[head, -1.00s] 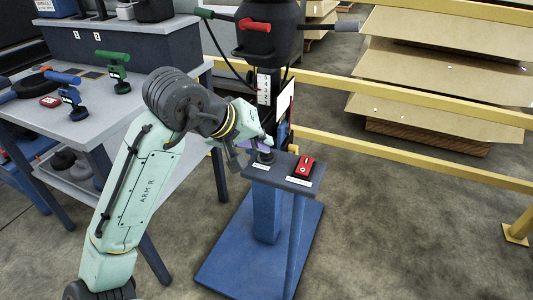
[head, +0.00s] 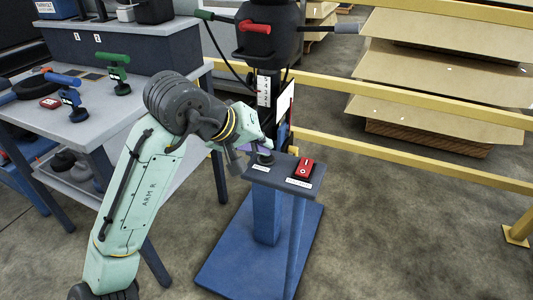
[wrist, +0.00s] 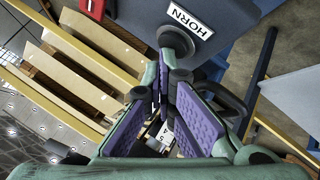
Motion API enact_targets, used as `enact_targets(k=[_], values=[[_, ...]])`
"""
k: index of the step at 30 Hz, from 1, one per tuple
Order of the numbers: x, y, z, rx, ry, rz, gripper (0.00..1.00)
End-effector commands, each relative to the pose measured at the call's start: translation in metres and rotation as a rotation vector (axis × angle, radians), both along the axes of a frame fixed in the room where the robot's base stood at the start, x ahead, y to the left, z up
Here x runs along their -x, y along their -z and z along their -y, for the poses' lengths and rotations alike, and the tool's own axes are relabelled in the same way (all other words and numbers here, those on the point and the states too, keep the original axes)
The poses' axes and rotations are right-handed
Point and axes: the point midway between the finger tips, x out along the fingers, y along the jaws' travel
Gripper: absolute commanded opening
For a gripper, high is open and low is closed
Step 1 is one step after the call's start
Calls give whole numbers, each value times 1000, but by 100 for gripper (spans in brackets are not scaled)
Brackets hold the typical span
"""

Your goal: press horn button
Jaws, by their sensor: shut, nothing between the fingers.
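The horn button (wrist: 176,42) is a dark round knob beside a white HORN label (wrist: 188,18) in the wrist view. In the head view the button (head: 265,158) stands at the left of a small blue-grey panel (head: 281,177), partly hidden by my gripper. My gripper (wrist: 168,78) has purple finger pads, is shut and holds nothing. Its tips are close to the button in the wrist view. In the head view my gripper (head: 261,147) is right by the button, seemingly just above it. I cannot tell whether they touch.
A red switch (head: 304,168) sits to the right on the same panel. A dark post with a red handle (head: 254,26) rises behind it. Yellow rails (head: 400,165) run to the right. A grey bench (head: 100,125) with valves stands left.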

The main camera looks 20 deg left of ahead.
Motion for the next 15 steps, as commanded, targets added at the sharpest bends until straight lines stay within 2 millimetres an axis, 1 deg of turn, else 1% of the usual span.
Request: enact_targets(k=[1, 6, 15], values=[[0, -5, 0, 0, 1, -1, 0], [0, -15, 0, 1, 1, 0, 0], [0, -15, 0, 0, 0, 0, 0]])
